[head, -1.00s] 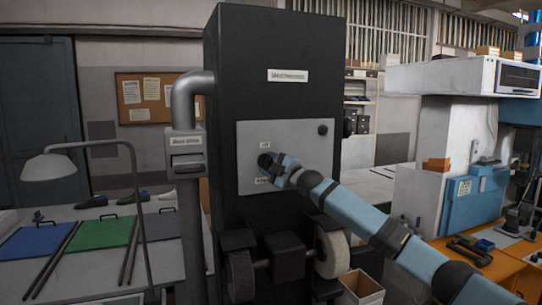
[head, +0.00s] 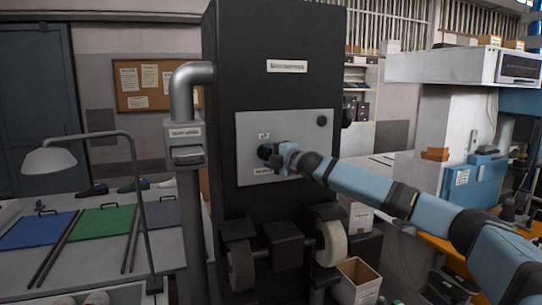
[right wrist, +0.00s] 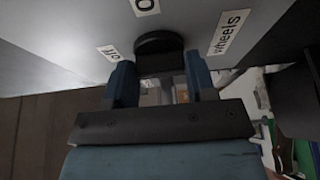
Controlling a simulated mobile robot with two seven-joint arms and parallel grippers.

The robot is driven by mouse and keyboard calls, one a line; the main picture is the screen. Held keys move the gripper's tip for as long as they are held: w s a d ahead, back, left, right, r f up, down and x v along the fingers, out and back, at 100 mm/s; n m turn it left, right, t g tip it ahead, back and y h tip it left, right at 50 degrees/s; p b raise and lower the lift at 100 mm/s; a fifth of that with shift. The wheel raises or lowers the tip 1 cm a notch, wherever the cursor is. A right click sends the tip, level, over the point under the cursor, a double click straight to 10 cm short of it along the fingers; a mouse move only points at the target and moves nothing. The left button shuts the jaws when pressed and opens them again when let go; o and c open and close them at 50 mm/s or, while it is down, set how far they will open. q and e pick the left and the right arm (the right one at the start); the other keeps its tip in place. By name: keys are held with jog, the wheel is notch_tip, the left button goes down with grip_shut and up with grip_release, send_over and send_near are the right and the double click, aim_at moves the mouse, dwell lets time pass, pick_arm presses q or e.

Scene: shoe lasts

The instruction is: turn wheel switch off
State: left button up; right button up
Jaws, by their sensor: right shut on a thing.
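The wheel switch is a black round knob (head: 264,151) on the grey panel (head: 302,165) of a tall black machine. My right gripper (head: 279,158) is at the knob and partly covers it. In the right wrist view the knob (right wrist: 158,43) sits between the fingertips of my right gripper (right wrist: 161,68), which is shut on it. White labels stand around the knob, one reading "wheels" (right wrist: 229,32) and a smaller one (right wrist: 111,52) that seems to read "off". The knob's pointer direction cannot be made out. My left gripper is not in view.
A grey pipe (head: 190,110) stands left of the machine, and two wheels (head: 331,243) sit below the panel. A lamp (head: 50,160) and table are at left, an open carton (head: 357,280) below right.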

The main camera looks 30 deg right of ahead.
jog(key=shift+a, duration=0.1)
jog(key=o, duration=0.9)
jog(key=shift+o, duration=0.2)
jog(key=shift+s, duration=0.15)
jog(key=s+d+b, duration=0.2)
jog(key=s+b, duration=0.2)
jog(key=s, duration=0.9)
jog(key=shift+s, duration=0.15)
